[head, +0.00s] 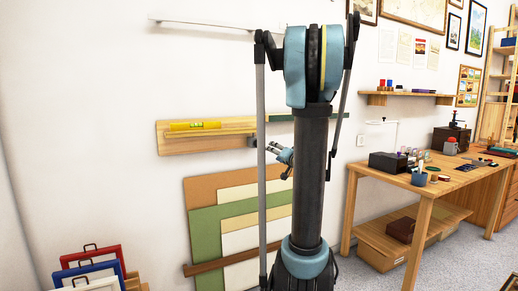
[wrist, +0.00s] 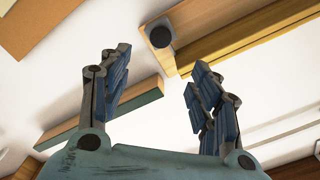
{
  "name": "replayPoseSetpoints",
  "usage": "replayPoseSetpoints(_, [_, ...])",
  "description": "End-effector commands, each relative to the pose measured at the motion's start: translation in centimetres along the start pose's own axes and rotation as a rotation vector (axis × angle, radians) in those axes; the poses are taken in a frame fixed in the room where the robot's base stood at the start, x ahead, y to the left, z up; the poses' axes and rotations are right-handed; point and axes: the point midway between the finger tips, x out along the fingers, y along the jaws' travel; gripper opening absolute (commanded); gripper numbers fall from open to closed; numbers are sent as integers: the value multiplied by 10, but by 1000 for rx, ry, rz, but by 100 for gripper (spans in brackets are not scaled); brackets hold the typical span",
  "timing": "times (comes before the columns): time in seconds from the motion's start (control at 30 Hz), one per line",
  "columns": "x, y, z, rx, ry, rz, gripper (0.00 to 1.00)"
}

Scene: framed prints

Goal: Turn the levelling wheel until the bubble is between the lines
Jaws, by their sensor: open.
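A yellow spirit level (head: 195,125) with a green vial sits on a wooden rail (head: 178,143) on the wall in the head view. The bubble is too small to make out. A dark round wheel (wrist: 160,37) shows on the end face of a wooden part in the wrist view. My gripper (head: 271,147) is just right of this shape. In the wrist view my gripper (wrist: 160,60) is open, its fingers apart and empty, with the wheel beyond and between the tips.
Coloured boards (head: 205,225) lean on the wall below the rail. Framed pieces (head: 92,268) stand at the lower left. A wooden workbench (head: 440,186) with tools is on the right.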

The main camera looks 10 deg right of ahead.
Motion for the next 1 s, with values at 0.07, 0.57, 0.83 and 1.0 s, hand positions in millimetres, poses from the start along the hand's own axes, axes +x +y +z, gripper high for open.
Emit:
replayPoseSetpoints(0.07, [5, 0, 0, 1, 1, -1, 57])
replayPoseSetpoints(0.57, [81, 0, 0, 0, -2, -2, 57])
replayPoseSetpoints(0.83, [128, -1, 0, 0, -3, -2, 57])
replayPoseSetpoints(1.0, [153, -1, 0, 0, -2, -1, 57])
